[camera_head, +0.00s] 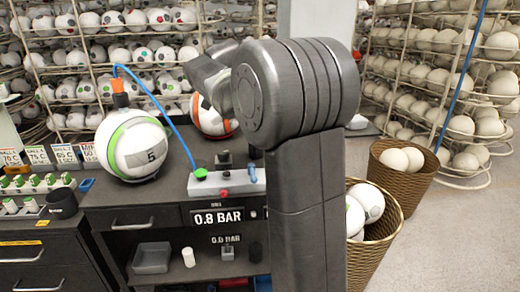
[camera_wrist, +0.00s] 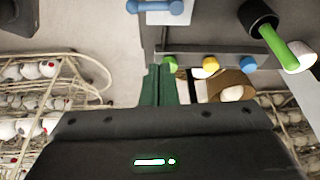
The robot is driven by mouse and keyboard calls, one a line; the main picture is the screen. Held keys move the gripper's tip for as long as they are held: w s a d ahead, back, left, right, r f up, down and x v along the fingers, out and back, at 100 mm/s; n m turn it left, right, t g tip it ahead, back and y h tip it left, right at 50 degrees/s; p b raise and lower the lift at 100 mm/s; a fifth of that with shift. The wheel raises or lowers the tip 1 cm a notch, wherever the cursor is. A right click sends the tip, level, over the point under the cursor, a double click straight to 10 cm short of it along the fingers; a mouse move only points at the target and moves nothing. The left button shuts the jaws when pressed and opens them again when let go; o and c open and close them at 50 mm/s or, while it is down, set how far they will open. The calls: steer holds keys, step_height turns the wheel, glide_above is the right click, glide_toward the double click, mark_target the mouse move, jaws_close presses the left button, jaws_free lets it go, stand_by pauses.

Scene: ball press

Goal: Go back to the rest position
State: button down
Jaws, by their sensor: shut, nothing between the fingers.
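My gripper (camera_wrist: 157,85) shows in the wrist view as two dark green fingers pressed together, with nothing between them. Its dark grey body with a green light fills the bottom of that view. In the head view my arm stands in the middle, bent at a large joint, and its far end points left and away; the fingers cannot be made out there. A white ball with a green stripe and a "5" (camera_head: 138,147) sits on the bench left of my arm, an orange-and-grey fitting (camera_head: 120,93) on top, a blue hose (camera_head: 160,105) near it.
A second ball with an orange stripe (camera_head: 210,118) is partly hidden by my arm. A pressure box (camera_head: 226,182) sits on the bench above a "0.8 BAR" sign (camera_head: 218,217). Wicker baskets (camera_head: 412,187) with balls stand right. Ball racks line the back. Floor at far right is clear.

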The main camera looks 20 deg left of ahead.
steer(key=shift+v, duration=1.3)
glide_above(253, 170)
steer(key=w+d, duration=0.1)
steer(key=d, duration=0.2)
steer(key=f, duration=0.8)
steer(key=shift+w+f, duration=0.1)
steer(key=shift+w, duration=0.1)
steer(key=a+f, duration=0.1)
steer(key=s+a+f+b, duration=0.1)
steer(key=a+f, duration=0.1)
steer(key=f, duration=0.1)
steer(key=shift+s, duration=0.3)
steer(key=shift+d+r+b, duration=0.15)
steer(key=shift+d+b, duration=0.2)
steer(key=shift+d, duration=0.1)
steer(key=shift+s+d+r, duration=0.1)
steer(key=shift+s, duration=0.3)
